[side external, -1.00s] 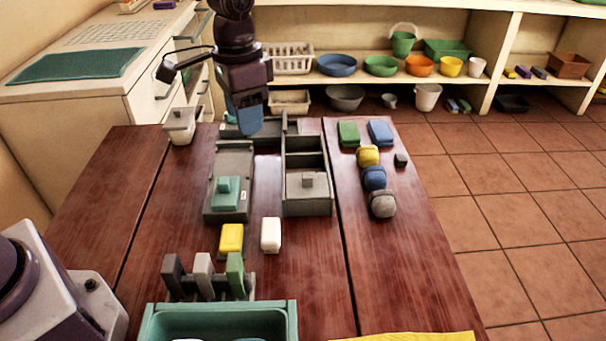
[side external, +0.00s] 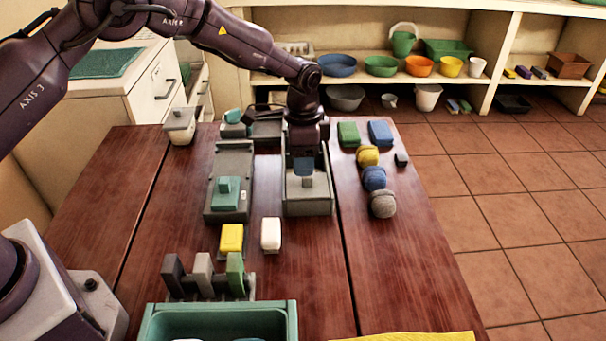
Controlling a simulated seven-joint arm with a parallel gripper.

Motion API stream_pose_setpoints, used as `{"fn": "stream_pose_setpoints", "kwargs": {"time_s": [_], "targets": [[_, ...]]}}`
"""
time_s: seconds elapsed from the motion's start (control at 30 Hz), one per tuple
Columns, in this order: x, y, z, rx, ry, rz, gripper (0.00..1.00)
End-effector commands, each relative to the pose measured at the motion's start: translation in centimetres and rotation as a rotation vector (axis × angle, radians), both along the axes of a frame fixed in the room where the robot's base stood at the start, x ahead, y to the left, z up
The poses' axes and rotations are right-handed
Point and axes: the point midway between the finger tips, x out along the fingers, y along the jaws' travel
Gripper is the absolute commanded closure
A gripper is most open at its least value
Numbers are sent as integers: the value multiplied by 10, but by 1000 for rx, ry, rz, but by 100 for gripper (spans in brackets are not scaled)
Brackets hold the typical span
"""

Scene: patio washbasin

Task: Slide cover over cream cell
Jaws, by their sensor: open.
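My gripper (side external: 304,175) points down over the right grey box (side external: 310,212). It is open, close above or around the knob of the grey cover (side external: 322,194); contact cannot be told. That cover lies over the front end of the box. The rear part of this box is mostly hidden by my arm. A left grey box (side external: 233,160) has a teal knobbed cover (side external: 227,193) at its front end. A further grey box (side external: 265,131) at the back has a teal knob (side external: 233,116) at its left. I cannot make out which cell is cream.
A yellow block (side external: 232,238) and a white block (side external: 270,233) lie in front of the boxes. Several coloured blocks and rounded lumps stand on the right plank. A lidded pot (side external: 180,124) stands back left. A rack (side external: 205,277) and teal basin (side external: 218,322) are in front.

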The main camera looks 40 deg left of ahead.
Motion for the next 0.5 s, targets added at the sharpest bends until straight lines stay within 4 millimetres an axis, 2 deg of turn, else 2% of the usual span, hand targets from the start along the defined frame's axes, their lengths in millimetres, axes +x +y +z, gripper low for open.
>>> {"fn": "stream_pose_setpoints", "kwargs": {"time_s": [0.03, 0.2, 0.33, 0.5], "targets": [[-1, 0, -11, 1, 4, 0, 51], [0, 0, -36, 0, 1, 1, 51], [0, 0, -46, -1, 1, 1, 51], [0, 0, -49, 0, -1, 1, 51]]}}
